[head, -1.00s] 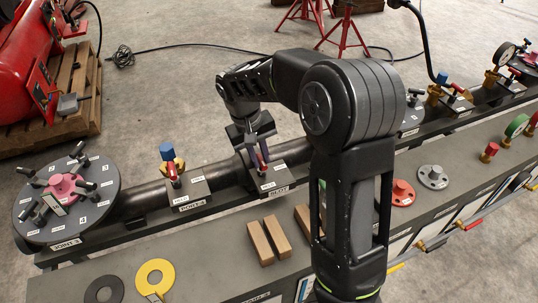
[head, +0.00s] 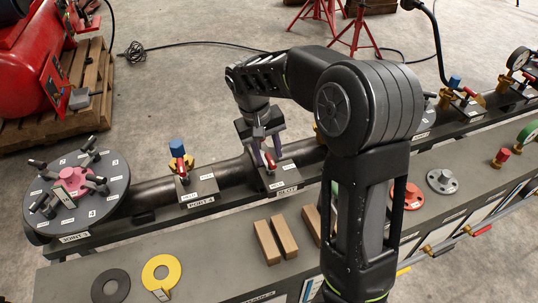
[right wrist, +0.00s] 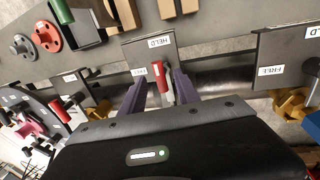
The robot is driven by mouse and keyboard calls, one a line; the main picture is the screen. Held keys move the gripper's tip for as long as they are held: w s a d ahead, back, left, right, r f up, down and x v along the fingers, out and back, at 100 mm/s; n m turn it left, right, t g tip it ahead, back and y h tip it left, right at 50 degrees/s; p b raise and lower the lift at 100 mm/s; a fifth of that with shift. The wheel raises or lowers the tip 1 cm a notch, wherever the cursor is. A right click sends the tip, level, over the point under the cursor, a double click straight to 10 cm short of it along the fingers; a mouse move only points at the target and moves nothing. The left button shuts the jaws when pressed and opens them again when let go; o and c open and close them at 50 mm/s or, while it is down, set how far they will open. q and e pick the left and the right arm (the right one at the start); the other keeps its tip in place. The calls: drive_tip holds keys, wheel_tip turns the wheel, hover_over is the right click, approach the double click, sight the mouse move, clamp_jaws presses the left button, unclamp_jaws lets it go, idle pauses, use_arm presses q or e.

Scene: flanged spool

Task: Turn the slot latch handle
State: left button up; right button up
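The slot latch has a red handle (head: 270,161) on a grey plate (head: 281,178) marked SLOT, fixed on the dark pipe rail. In the right wrist view the red handle (right wrist: 161,78) stands between my purple fingertips, below a HELD label. My right gripper (head: 266,153) is over the latch. In the right wrist view, my right gripper (right wrist: 160,88) is open, with one finger on each side of the handle and gaps visible. Whether either finger touches it lower down is hidden. My left gripper is not in view.
A port latch (head: 180,160) with a red handle and blue cap stands left of the slot. A round joint flange (head: 100,205) is farther left. Wooden blocks (head: 268,242) and a yellow ring (head: 161,272) lie on the grey bench in front.

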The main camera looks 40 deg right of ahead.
wheel_tip(320, 180, up, 6)
drive_tip(key=a, duration=0.1)
drive_tip(key=shift+w+r, duration=0.15)
drive_tip(key=shift+a, duration=0.1)
idle(0.4)
